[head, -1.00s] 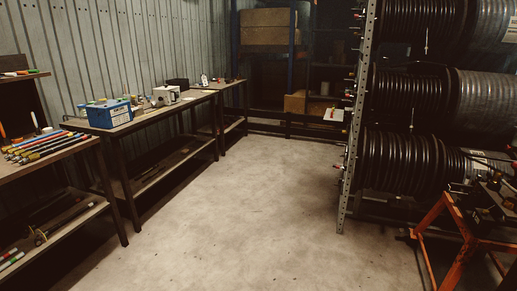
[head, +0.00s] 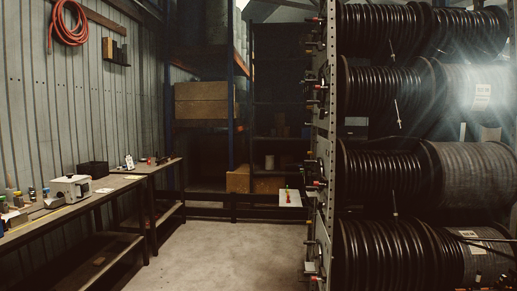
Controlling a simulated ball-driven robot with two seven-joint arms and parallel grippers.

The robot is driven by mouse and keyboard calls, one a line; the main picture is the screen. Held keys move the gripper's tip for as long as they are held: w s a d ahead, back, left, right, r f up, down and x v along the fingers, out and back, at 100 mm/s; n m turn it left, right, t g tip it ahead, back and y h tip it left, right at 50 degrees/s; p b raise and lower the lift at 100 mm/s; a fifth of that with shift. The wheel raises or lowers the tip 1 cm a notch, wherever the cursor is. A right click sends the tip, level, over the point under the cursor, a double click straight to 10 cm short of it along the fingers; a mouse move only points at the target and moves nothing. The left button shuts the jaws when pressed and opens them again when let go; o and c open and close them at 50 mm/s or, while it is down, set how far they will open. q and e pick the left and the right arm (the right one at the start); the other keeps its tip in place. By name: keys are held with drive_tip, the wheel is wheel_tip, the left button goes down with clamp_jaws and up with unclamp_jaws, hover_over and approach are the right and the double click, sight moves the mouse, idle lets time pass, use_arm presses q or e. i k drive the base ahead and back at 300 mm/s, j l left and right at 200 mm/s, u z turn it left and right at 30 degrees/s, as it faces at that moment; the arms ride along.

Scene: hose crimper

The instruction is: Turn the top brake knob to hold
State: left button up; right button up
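A tall rack of hose reels fills the right side of the head view, with a perforated metal upright (head: 331,130) along its left edge. Several small brake knobs and handles stick out to the left of this upright at different heights. The topmost knob (head: 315,20) in view is near the upper edge of the picture. Another knob (head: 318,184) with a red part is lower down. Neither of my grippers is in view.
The aisle floor (head: 215,250) left of the rack is clear. A workbench (head: 70,210) with a white box device (head: 70,187) runs along the left wall. Shelving with cardboard boxes (head: 203,91) stands at the back. A red hose coil (head: 69,22) hangs on the wall.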

sight(321, 46)
drive_tip(key=i+j+z, duration=0.9)
drive_tip(key=i, duration=0.5)
drive_tip(key=i+j+z, duration=0.15)
drive_tip(key=i, duration=0.5)
